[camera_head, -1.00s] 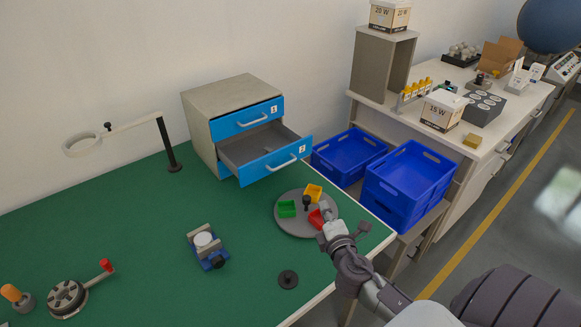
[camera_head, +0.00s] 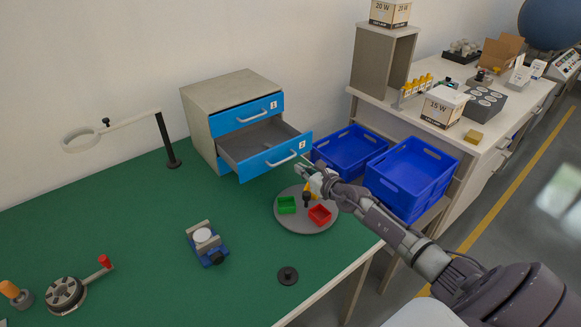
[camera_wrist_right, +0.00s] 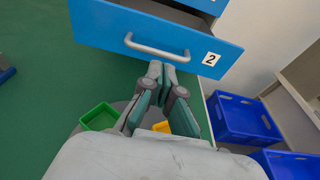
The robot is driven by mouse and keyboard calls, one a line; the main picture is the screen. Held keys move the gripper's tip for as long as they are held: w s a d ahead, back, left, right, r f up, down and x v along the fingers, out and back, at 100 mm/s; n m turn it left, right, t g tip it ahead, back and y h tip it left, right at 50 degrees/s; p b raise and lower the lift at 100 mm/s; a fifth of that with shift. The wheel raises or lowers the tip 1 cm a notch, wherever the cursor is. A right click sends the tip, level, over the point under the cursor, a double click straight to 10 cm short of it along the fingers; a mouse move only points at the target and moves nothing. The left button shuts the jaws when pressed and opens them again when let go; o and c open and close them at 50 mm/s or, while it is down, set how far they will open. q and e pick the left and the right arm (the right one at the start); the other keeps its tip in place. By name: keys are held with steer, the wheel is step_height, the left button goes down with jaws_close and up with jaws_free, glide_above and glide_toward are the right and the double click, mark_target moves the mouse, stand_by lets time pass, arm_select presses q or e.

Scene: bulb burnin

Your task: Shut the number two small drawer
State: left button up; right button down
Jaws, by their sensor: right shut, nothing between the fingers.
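The number two small drawer (camera_head: 268,160) is the lower blue-fronted drawer of a grey cabinet (camera_head: 203,130), and it stands pulled out. Its blue front with the "2" label also shows in the right wrist view (camera_wrist_right: 100,28), with its bar handle (camera_wrist_right: 157,48). My right gripper (camera_head: 302,169) is just in front of the drawer front, near its right end. In the right wrist view the gripper (camera_wrist_right: 162,68) is shut and empty, with its fingertips just below the handle; I cannot tell whether they touch the front. My left gripper is not in view.
A round grey tray (camera_head: 290,226) with green, red and yellow bins lies below my right gripper. The number one drawer (camera_head: 240,116) above is shut. Blue crates (camera_head: 410,172) stand to the right. A lamp arm (camera_head: 165,140) stands left of the cabinet.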

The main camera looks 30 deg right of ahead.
mark_target(286, 160)
arm_select(q)
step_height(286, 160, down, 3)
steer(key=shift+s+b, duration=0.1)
steer(key=shift+b, duration=1)
arm_select(e)
steer(key=x, duration=0.6)
steer(key=shift+s, duration=0.1)
